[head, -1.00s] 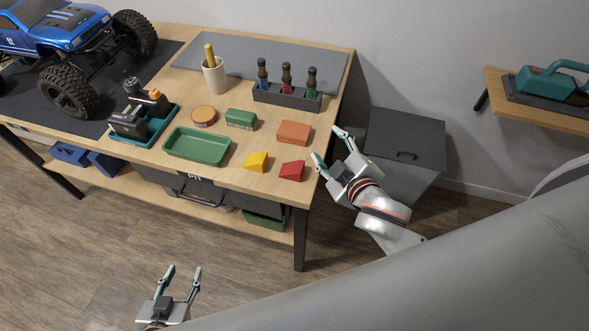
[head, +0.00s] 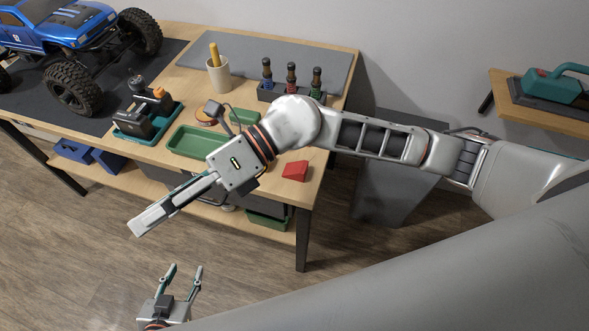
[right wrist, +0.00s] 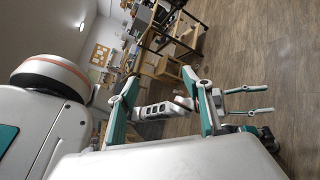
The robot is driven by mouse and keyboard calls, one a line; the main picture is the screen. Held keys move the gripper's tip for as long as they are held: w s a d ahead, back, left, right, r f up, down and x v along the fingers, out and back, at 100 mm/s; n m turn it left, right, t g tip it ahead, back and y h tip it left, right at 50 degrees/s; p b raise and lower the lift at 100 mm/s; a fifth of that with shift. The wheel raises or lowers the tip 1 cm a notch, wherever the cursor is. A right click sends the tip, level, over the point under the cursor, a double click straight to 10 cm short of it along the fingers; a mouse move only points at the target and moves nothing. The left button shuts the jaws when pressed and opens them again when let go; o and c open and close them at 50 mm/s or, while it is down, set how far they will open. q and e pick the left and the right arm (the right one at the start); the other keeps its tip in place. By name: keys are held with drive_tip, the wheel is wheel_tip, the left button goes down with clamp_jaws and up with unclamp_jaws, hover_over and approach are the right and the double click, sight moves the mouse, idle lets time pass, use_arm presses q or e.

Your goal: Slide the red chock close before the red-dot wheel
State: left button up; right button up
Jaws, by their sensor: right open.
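The red chock (head: 295,171) lies on the workbench near its front right corner, with nothing holding it. The blue crawler (head: 65,25) stands at the back left; its near wheel (head: 73,89) and another wheel (head: 140,32) show, but I cannot make out a red dot. My right gripper (head: 139,228) is in front of the bench's front edge, seen edge-on and away from the chock. In the right wrist view its two fingers (right wrist: 166,88) are apart with nothing between them. My left gripper (head: 185,268) is open and empty low over the floor.
My right arm crosses above the bench, hiding the yellow and orange blocks. A green tray (head: 188,142), a teal tray with a tool (head: 145,118), a cup (head: 218,75) and a bottle rack (head: 275,92) stand on the bench. The dark mat (head: 110,105) has bare room beside the near wheel.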

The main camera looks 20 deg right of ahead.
drive_tip(key=w+d+f+n+t+h, duration=0.1)
drive_tip(key=w+d+f+h, duration=0.15)
drive_tip(key=d+f, duration=0.2)
drive_tip(key=w+d+f+n+h, duration=0.1)
drive_tip(key=d+f+h, duration=0.2)
drive_tip(key=f+h, duration=0.15)
drive_tip(key=m+t+h, duration=0.2)
drive_tip(key=t+h, duration=0.1)
drive_tip(key=h, duration=0.5)
hover_over(298, 167)
drive_tip(key=f, duration=0.2)
drive_tip(key=d+f, duration=0.1)
drive_tip(key=shift+f, duration=1.25)
drive_tip(key=f, duration=0.3)
drive_tip(key=a+f, duration=0.1)
drive_tip(key=f, duration=0.1)
drive_tip(key=shift+f, duration=0.35)
drive_tip(key=c, duration=1.2)
